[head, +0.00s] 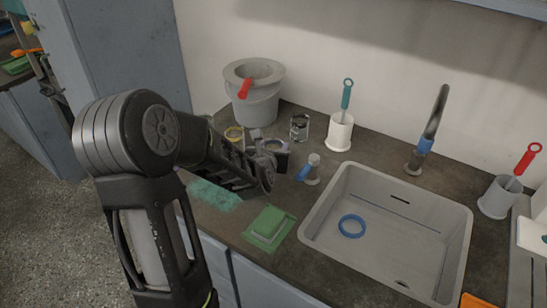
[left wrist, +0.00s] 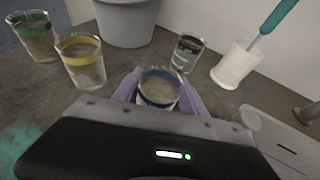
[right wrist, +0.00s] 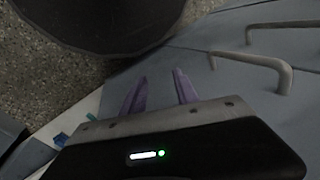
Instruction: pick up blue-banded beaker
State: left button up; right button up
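The blue-banded beaker (left wrist: 158,88) stands between the two purple fingers of my left gripper (left wrist: 160,82) in the left wrist view. One finger lies close along each side of it, and I cannot tell whether they press on the glass. In the head view my left gripper (head: 272,152) reaches across the counter from the left, with the beaker (head: 274,144) partly hidden behind it. The gripper body hides the beaker's lower part in the left wrist view. My right gripper (right wrist: 160,78) is open and empty, near grey cabinet fronts.
A yellow-banded beaker (left wrist: 81,61) and a green-banded beaker (left wrist: 35,37) stand left of the blue-banded one. A clear beaker (left wrist: 187,52), a grey bucket (head: 253,90) and a white brush holder (head: 339,132) stand behind. A sink (head: 378,270) with a blue ring (head: 352,226) lies right.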

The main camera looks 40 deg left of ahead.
pick_arm(q)
jog(key=c, duration=0.9)
jog(key=shift+o, duration=0.2)
jog(key=shift+r, duration=0.1)
notch_tip(320, 180, up, 10)
jog(key=shift+p, duration=0.35)
dwell(0.4)
